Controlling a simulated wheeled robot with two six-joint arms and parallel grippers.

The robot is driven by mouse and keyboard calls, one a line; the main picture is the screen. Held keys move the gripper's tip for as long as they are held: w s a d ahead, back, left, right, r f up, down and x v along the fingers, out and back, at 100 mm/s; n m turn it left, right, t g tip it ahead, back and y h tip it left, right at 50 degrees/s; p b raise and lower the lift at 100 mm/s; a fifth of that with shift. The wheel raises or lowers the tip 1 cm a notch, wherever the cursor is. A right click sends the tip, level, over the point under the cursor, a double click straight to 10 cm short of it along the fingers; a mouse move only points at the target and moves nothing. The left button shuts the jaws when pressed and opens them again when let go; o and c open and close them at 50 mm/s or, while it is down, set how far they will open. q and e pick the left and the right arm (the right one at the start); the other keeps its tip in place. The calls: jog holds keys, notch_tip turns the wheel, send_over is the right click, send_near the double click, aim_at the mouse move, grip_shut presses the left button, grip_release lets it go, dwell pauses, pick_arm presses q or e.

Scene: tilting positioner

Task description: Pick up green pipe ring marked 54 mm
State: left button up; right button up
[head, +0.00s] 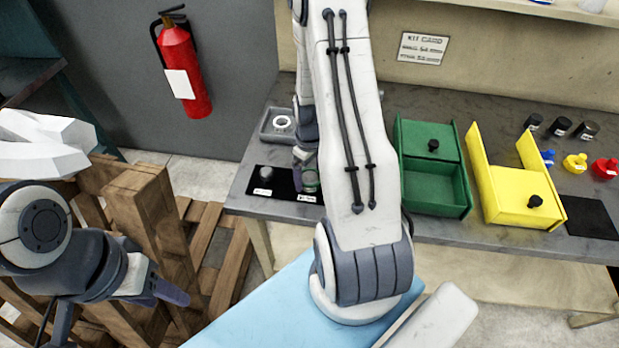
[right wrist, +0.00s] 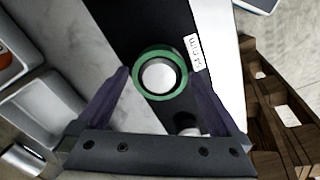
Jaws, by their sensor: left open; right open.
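The green pipe ring (right wrist: 139,80) lies on a black mat (right wrist: 125,20), with a pale round shape in its middle. In the head view the ring (head: 311,183) is partly covered by my right arm. A white label (right wrist: 195,53) beside it shows "mm"; I cannot read the number. My right gripper (right wrist: 158,76) is open, its fingers on either side of the ring, with gaps showing; in the head view it (head: 303,157) is above the mat's back edge. My left gripper (head: 168,289) is open and empty, away from the bench at the lower left.
A grey cylinder (head: 266,172) stands left of the ring. A grey tray (head: 268,131) with a pale ring is behind. Green (head: 436,200) and yellow (head: 512,205) bins stand right of my arm. A wooden pallet stack (head: 150,215) is at left.

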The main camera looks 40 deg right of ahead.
jog(key=shift+f, duration=0.2)
grip_shut()
jog(key=shift+r, duration=0.15)
